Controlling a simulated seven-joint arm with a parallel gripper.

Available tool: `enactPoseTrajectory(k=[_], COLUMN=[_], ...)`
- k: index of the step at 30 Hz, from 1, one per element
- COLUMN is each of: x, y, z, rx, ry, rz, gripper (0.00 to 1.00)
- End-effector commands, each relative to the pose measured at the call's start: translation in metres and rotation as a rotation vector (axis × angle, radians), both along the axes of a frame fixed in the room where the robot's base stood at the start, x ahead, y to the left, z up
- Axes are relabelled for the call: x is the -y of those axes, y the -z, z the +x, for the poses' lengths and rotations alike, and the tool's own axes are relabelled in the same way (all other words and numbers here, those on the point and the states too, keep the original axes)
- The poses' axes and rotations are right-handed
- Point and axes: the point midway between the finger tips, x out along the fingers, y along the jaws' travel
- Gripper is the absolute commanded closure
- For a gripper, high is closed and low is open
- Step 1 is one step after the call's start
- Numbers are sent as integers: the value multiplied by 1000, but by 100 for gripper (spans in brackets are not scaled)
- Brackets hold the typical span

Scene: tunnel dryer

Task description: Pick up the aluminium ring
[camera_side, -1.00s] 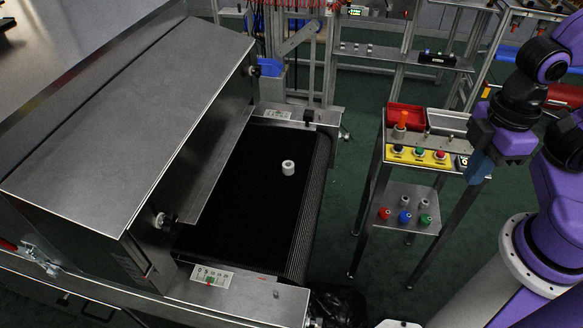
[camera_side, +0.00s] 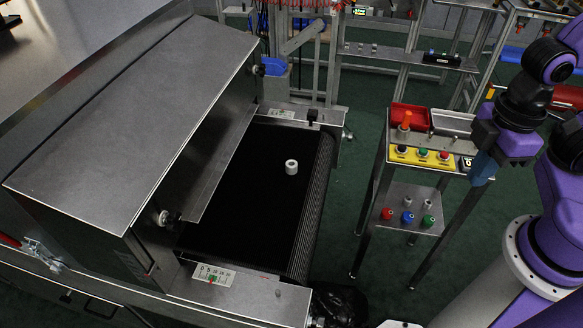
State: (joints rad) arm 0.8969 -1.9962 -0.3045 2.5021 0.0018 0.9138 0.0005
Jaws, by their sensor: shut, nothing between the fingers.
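The aluminium ring (camera_side: 291,167) is a small pale cylinder with a hole in its top. It stands upright on the black conveyor belt (camera_side: 262,205), near the belt's right side and outside the dryer hood. My gripper (camera_side: 481,170) is at the right, well apart from the ring, above the right side of the small stand. It points down and its blue fingers look closed, with nothing seen between them.
The steel dryer hood (camera_side: 120,100) covers the left of the belt. A stand with a yellow button panel (camera_side: 422,157), a red tray (camera_side: 409,115) and a lower shelf with coloured knobs (camera_side: 408,217) lies between ring and gripper. The space above the belt's right part is clear.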

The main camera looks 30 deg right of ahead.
Motion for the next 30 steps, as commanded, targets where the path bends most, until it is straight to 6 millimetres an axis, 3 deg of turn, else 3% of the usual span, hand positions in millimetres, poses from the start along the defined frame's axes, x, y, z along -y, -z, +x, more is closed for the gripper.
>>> enactPoseTrajectory(k=[11, 17, 26, 30], x=[0, 0, 0, -5], y=[0, 0, 0, 5], z=[0, 0, 1, 14], rx=[0, 0, 0, 16], ry=[0, 0, -2, -44], rz=[0, 0, -4, -64], gripper=[100, 35, 35, 35])
